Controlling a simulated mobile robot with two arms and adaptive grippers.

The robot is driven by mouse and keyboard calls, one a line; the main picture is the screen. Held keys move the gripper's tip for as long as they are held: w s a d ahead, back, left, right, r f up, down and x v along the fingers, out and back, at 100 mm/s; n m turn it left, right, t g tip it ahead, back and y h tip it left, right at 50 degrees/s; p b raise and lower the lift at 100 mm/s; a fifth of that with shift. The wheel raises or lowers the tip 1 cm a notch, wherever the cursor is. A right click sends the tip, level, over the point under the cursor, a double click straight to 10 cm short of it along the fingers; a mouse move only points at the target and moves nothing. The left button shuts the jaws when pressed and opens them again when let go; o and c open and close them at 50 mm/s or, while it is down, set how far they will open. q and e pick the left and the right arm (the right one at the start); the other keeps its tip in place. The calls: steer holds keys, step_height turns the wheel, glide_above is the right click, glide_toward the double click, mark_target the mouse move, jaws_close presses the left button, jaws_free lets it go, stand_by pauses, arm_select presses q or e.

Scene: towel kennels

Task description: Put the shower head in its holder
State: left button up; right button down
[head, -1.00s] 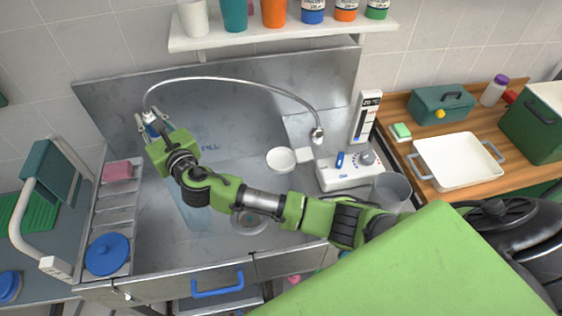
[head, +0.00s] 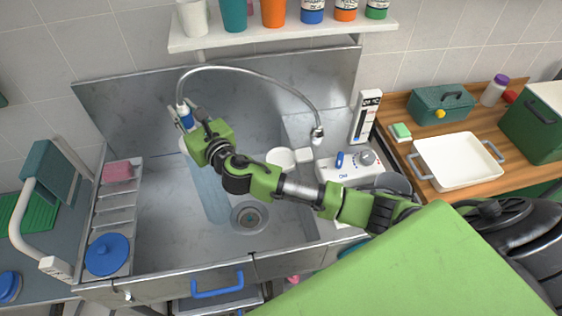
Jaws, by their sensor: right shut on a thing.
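My right gripper (head: 181,115) is shut on the shower head (head: 186,118), which has a blue band, above the left part of the steel sink (head: 165,225). A pale blue, see-through stream (head: 208,190) runs down below the shower head into the basin. My gripper hides much of the head. I cannot clearly make out which part is the holder. My left gripper is not in view.
A white round dish (head: 281,157) and a white control box (head: 345,170) with a dial lie right of the basin, partly behind my arm. A shelf (head: 280,36) with cups and bottles hangs above. A rack (head: 115,215) with a pink sponge and blue lid stands left.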

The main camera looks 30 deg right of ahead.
steer(key=s+d, duration=0.1)
steer(key=d, duration=1)
steer(key=shift+s, duration=0.3)
steer(key=shift+r, duration=0.1)
arm_select(q)
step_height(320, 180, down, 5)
steer(key=b, duration=0.5)
arm_select(e)
steer(key=s+d, duration=0.2)
steer(key=d, duration=1.3)
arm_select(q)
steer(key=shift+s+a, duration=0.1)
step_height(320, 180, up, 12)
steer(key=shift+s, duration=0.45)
